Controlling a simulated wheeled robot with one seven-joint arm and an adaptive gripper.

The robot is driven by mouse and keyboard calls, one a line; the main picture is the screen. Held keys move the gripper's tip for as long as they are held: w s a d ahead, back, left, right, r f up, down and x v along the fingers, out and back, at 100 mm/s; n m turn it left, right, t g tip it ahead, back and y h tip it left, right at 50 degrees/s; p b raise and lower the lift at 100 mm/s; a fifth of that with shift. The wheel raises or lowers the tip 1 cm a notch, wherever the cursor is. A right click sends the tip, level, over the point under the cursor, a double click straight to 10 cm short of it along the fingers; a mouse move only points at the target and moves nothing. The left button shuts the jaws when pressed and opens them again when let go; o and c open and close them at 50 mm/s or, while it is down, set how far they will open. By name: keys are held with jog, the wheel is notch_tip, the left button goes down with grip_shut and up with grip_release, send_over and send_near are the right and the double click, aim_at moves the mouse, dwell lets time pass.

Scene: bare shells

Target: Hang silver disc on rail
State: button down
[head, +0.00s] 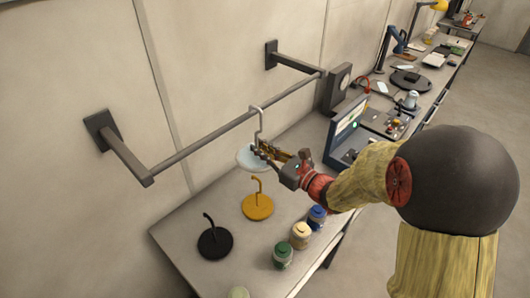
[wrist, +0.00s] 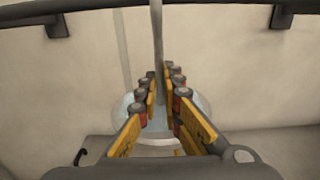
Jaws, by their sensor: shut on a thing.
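The silver disc (head: 250,157) is a pale round plate with a hooked stem (head: 260,125) rising from it. My gripper (head: 264,150) is shut on the disc's stem and holds it above the table. In the wrist view the stem stands between my fingers (wrist: 159,95), and the pale disc (wrist: 201,104) shows behind and below them. The grey rail (head: 220,130) runs between two wall brackets. In the head view the hook's top overlaps the rail's line; I cannot tell if it touches. The rail also crosses the top of the wrist view (wrist: 200,7).
A yellow disc (head: 257,207) and a black disc (head: 215,244), both with hooks, stand on the table (head: 178,236) below. Green (head: 283,256), cream (head: 300,236) and blue (head: 317,217) jars stand at its front edge. A blue-grey case (head: 345,135) stands to the right.

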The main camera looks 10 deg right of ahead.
jog(key=shift+x, duration=1.95)
jog(key=shift+f+b, duration=1)
jog(key=shift+f, duration=0.1)
jog(key=c, duration=2)
grip_release()
jog(key=shift+o, duration=0.5)
jog(key=v, duration=1.2)
jog(key=shift+f, duration=0.1)
